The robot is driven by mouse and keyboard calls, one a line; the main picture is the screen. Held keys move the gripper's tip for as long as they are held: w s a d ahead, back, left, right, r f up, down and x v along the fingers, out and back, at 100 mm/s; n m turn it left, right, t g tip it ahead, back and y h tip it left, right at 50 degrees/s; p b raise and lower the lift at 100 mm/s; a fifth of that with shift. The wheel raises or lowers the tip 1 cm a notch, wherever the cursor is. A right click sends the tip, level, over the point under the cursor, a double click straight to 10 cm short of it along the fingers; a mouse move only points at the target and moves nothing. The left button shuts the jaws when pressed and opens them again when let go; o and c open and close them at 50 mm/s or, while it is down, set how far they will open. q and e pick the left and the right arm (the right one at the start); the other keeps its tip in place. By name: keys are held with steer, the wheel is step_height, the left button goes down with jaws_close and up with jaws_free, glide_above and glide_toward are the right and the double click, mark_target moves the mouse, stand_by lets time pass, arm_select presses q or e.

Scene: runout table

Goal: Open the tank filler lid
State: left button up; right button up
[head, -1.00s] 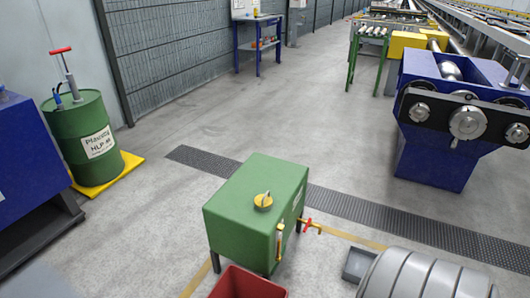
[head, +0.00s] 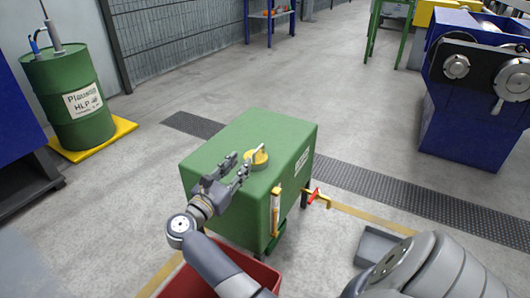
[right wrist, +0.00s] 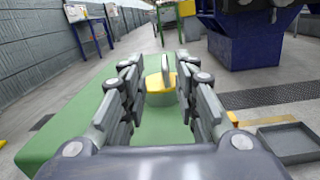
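The green tank (head: 215,162) stands on the floor in the middle of the head view. Its round yellow filler lid (head: 257,160), with an upright pale grip bar, sits on the tank top. My right gripper (head: 236,166) is open just in front of the lid, above the tank top. In the right wrist view the lid (right wrist: 160,92) shows between the two spread fingers, ahead of them, with gaps on both sides. The lid lies on the tank, and I see no opening under it. My left gripper is not in view.
A sight tube (head: 275,212) and a red-handled tap (head: 314,196) are on the tank's right side. A red bin (head: 262,276) stands in front, a grey tray (head: 376,245) to the right. A green drum (head: 72,95) stands at left. Floor behind the tank is clear.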

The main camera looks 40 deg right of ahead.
mark_target(254, 153)
steer(key=shift+w+d+f+m+g, duration=0.1)
steer(key=shift+d+f+m+g, duration=0.3)
steer(key=shift+d+f+m, duration=0.25)
steer(key=b+x, duration=0.2)
steer(key=x, duration=0.8)
steer(key=shift+w, duration=0.1)
jaws_close()
